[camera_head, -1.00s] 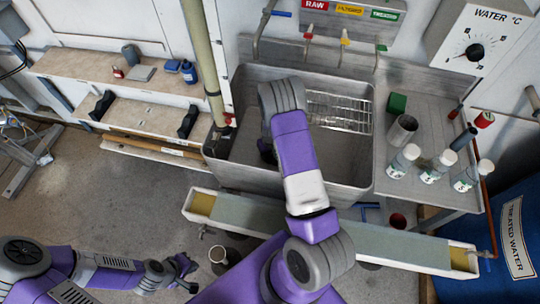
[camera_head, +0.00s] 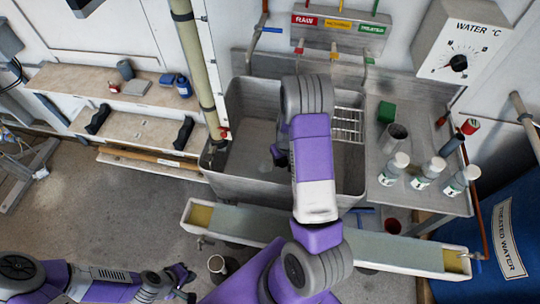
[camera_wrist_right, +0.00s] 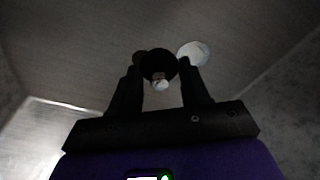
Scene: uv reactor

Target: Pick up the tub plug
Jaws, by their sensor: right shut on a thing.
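The tub plug (camera_wrist_right: 158,64) is a dark round piece with a small pale metal knob, seen between the fingertips in the right wrist view. My right gripper (camera_wrist_right: 159,80) is shut on it. In the head view my right gripper (camera_head: 279,155) is inside the grey tub (camera_head: 240,165), and the arm hides part of the tub; I cannot make out the plug there. A pale round disc (camera_wrist_right: 193,53) lies beside the plug in the wrist view; I cannot tell what it is. My left gripper (camera_head: 186,284) is low at the left, away from the tub, and looks open and empty.
A wire rack (camera_head: 347,125) is at the tub's right side. White-capped bottles (camera_head: 428,173), a metal cup (camera_head: 394,138) and a green block (camera_head: 387,111) stand on the right counter.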

